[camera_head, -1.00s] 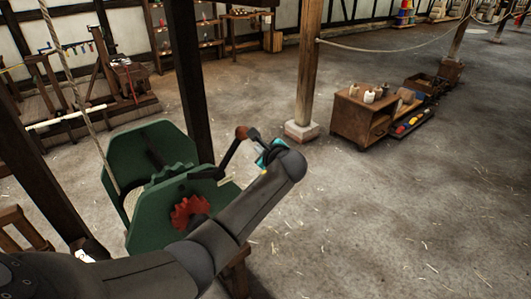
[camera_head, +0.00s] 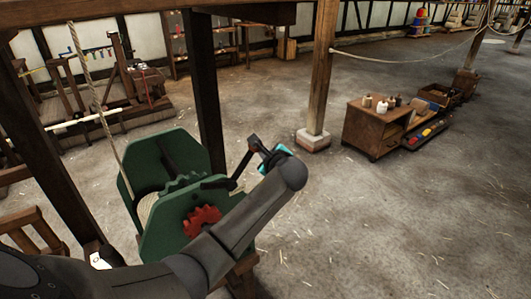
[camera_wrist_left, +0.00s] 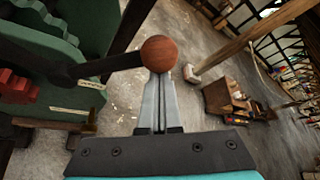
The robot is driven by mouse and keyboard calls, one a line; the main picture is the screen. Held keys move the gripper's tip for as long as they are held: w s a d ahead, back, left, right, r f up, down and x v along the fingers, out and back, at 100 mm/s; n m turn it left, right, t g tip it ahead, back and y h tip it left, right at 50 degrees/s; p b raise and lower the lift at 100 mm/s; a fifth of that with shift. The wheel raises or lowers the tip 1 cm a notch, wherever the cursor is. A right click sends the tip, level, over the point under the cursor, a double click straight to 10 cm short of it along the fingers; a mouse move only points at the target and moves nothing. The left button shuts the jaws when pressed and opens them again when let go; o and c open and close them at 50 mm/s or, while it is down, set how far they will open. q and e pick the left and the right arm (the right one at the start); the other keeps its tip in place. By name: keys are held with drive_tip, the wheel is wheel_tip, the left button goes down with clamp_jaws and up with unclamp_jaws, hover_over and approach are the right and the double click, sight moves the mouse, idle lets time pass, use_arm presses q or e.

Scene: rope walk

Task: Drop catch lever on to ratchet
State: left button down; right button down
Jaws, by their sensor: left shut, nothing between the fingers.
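The red ratchet wheel (camera_head: 203,220) is on the front face of a green machine frame (camera_head: 176,235); part of it shows at the left of the left wrist view (camera_wrist_left: 18,88). The dark catch lever (camera_head: 240,166) rises up and right from above the wheel, its raised end clear of the teeth. In the left wrist view its round wooden knob (camera_wrist_left: 159,53) sits just beyond my left fingertips (camera_wrist_left: 160,76). My left gripper (camera_head: 264,153) is shut and empty, close to the knob; I cannot tell whether it touches. My right gripper is not in view.
A dark wooden post (camera_head: 205,95) stands behind the machine. A rope (camera_head: 95,95) runs up from the machine's left. A wooden cabinet (camera_head: 370,130) with small pots stands farther off.

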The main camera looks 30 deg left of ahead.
sight(252, 148)
use_arm(q)
drive_tip(key=shift+s+a+r, duration=0.1)
drive_tip(key=shift+r, duration=0.15)
drive_tip(key=shift+s+a+r+n+t+p, duration=0.2)
drive_tip(key=shift+s+r+n+t+p, duration=0.2)
drive_tip(key=shift+p, duration=0.2)
drive_tip(key=shift+s+a+r+n+t+p, duration=0.2)
drive_tip(key=shift+s+r+n+t+p, duration=0.1)
drive_tip(key=shift+s+r+n+p, duration=0.2)
drive_tip(key=shift+s+a+r+n+t, duration=0.15)
drive_tip(key=shift+s+r+n+t, duration=0.1)
drive_tip(key=shift+s, duration=0.15)
drive_tip(key=shift+s+a+r+n+t, duration=0.15)
drive_tip(key=shift+s+n, duration=0.1)
drive_tip(key=shift+s, duration=0.15)
drive_tip(key=shift+s+a+r+n+t+y+b, duration=0.1)
drive_tip(key=shift+s+a+r+n+t+b, duration=0.15)
drive_tip(key=shift+s+n+t+b, duration=0.25)
drive_tip(key=shift+s+a+r+n+t+y+b, duration=0.1)
drive_tip(key=shift+s+a+r+n+t+b, duration=0.15)
drive_tip(key=shift+s+n, duration=0.45)
drive_tip(key=shift+s+a+r+n+t+y+b, duration=0.15)
drive_tip(key=shift+s+a+n+t+b, duration=0.25)
drive_tip(key=shift+s, duration=0.35)
drive_tip(key=shift+w, duration=0.1)
